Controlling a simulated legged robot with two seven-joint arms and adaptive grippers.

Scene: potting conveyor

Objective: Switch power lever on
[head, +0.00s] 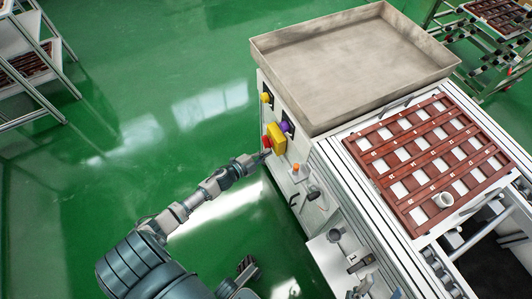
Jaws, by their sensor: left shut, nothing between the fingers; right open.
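A yellow switch box (278,139) is on the near left side panel of the potting machine. A small red part (267,142) sits at its left edge. It looks like the power lever, but it is too small to tell its position. My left gripper (266,155) is shut and empty, just below the red part. I cannot tell whether its tip touches the red part or the panel. My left arm reaches in from the lower left.
A purple knob (285,127) and a yellow knob (266,98) sit above on the panel. An orange-topped part (296,168) is lower right. A large grey tray (350,60) tops the machine. A red-brown slotted tray (415,205) lies at right. Green floor (110,150) is clear at left.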

